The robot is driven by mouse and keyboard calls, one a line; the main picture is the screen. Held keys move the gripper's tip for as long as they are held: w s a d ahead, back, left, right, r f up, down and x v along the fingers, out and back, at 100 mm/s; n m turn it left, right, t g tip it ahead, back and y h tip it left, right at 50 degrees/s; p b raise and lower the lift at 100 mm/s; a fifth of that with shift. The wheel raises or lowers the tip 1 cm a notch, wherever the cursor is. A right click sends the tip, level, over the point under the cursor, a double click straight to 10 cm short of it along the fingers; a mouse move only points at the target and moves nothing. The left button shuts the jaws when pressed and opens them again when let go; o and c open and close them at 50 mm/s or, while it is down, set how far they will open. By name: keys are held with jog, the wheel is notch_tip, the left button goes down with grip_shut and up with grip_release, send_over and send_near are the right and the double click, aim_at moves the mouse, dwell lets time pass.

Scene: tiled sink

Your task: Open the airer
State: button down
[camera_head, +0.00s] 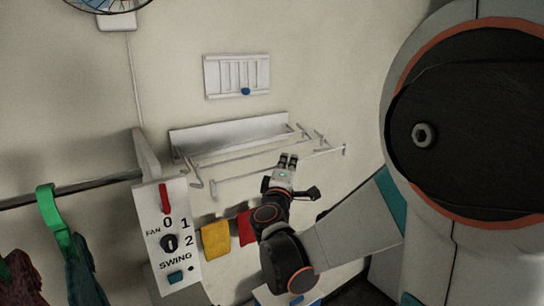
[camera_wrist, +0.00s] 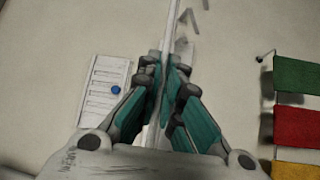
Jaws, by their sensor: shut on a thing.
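The airer (camera_head: 228,134) is a white wall-mounted rack with a back board and thin rails reaching out from the wall. It is partly extended in the head view. My gripper (camera_head: 288,159) is at its outer front rail, right of the rail's middle. In the wrist view, my gripper (camera_wrist: 167,72) has its teal-padded fingers closed on a thin white rail of the airer (camera_wrist: 171,22), which runs up between them. The fingers hide the part of the rail they hold.
A white slatted panel with a blue knob (camera_head: 246,91) is on the wall above. A fan switch box (camera_head: 167,235) stands at left, near a rod with a green hanger (camera_head: 48,212). Yellow (camera_head: 216,240) and red cloths hang below the airer.

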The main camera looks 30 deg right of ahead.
jog(key=s, duration=0.6)
jog(key=c, duration=1.8)
grip_release()
jog(key=v, duration=1.2)
jog(key=shift+d, duration=0.1)
